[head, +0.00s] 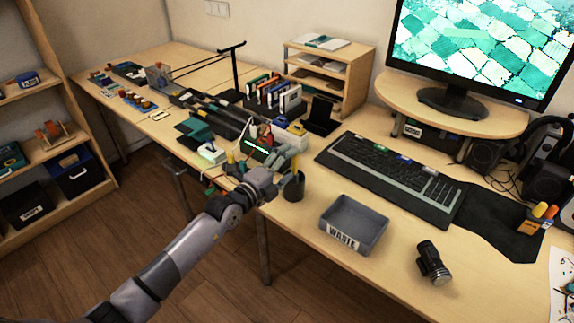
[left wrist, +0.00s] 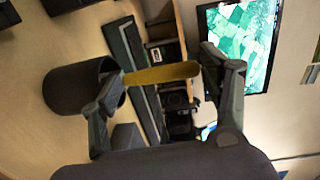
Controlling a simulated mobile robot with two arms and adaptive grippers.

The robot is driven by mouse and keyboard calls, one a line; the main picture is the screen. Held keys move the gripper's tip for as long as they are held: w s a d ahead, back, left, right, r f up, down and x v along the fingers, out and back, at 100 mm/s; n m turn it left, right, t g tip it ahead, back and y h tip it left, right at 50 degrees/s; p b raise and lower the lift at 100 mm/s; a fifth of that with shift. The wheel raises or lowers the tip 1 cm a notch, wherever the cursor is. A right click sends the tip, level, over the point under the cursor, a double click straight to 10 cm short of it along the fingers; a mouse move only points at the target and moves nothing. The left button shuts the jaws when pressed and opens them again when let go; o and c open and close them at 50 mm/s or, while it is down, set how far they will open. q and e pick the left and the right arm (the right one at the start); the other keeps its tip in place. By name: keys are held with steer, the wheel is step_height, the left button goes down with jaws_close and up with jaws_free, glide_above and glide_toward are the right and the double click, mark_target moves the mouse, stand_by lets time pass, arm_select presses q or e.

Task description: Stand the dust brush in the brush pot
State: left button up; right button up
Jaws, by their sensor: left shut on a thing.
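My left gripper (head: 284,162) is over the near edge of the desk, close beside the dark brush pot (head: 293,188). In the left wrist view its fingers hold a yellowish, slim piece, which I take as the dust brush (left wrist: 160,74). The brush lies across between the two fingers, and its bristles cannot be made out. The pot also shows in the left wrist view (left wrist: 72,90), to the left of the brush and partly behind a finger. In the head view the pot is upright and the gripper hides part of its rim. My right gripper is out of view.
A grey waste tray (head: 352,226) stands right of the pot, with a black flashlight (head: 433,262) farther right. A keyboard (head: 392,172) lies behind them. Tools and a small green-lit device (head: 258,146) crowd the desk left of the gripper. Bare desk lies around the tray.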

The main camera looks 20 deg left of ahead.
arm_select(q)
steer(key=shift+s+f, duration=0.2)
steer(key=shift+f, duration=0.45)
steer(key=shift+d+f, duration=0.1)
steer(key=shift+f, duration=0.05)
steer(key=o, duration=1.2)
steer(key=shift+s, duration=0.1)
steer(key=shift+o, duration=0.5)
steer(key=shift+w+f, duration=0.1)
steer(key=shift+w, duration=0.1)
steer(key=shift+r, duration=0.3)
steer(key=v, duration=1.2)
